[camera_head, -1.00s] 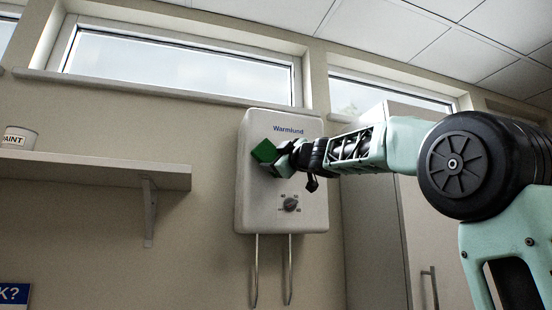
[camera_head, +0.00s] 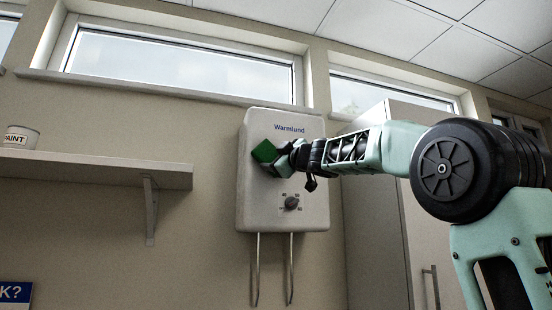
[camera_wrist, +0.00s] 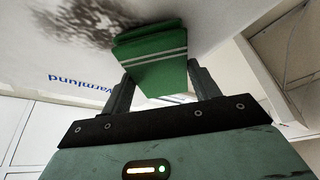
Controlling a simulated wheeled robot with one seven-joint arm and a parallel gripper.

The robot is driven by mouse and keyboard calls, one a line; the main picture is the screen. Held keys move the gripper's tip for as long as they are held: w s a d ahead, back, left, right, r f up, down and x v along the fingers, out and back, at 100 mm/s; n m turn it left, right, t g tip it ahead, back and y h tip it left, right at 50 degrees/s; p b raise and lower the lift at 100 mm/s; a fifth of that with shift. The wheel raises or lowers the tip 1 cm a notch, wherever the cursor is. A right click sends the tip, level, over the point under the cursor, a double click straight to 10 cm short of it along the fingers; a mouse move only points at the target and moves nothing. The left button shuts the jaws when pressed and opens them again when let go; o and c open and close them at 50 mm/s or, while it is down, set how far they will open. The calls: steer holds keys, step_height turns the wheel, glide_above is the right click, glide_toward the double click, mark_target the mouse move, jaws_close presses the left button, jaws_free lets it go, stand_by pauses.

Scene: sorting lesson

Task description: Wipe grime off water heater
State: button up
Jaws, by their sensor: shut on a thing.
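The water heater (camera_head: 266,212) is a white wall unit with the word "Warmlund", a dial and two pipes below. My gripper (camera_head: 278,155) is in front of its upper left part, shut on a green cloth (camera_head: 264,151). In the wrist view the folded green cloth (camera_wrist: 152,62) with white stripes sits between the fingers of my gripper (camera_wrist: 158,88). The cloth is at the heater's white face (camera_wrist: 30,50), and seems to touch it. A dark smudge of grime (camera_wrist: 95,22) shows on that face beside the cloth. The grime cannot be made out in the head view.
A wall shelf (camera_head: 90,168) with a paint can (camera_head: 20,138) is at the left. A tall cabinet (camera_head: 420,235) stands right of the heater, behind my arm. Windows (camera_head: 180,62) run above. The wall between shelf and heater is clear.

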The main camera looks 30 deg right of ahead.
steer(key=shift+w+d, duration=0.1)
steer(key=shift+w, duration=0.15)
steer(key=s+d, duration=0.3)
steer(key=d, duration=1)
steer(key=shift+s, duration=0.35)
stand_by(0.9)
steer(key=shift+w+a, duration=0.65)
steer(key=shift+a, duration=1.55)
steer(key=shift+w+a, duration=0.6)
steer(key=shift+a, duration=1.55)
steer(key=shift+w+a, duration=0.65)
steer(key=shift+a, duration=1.55)
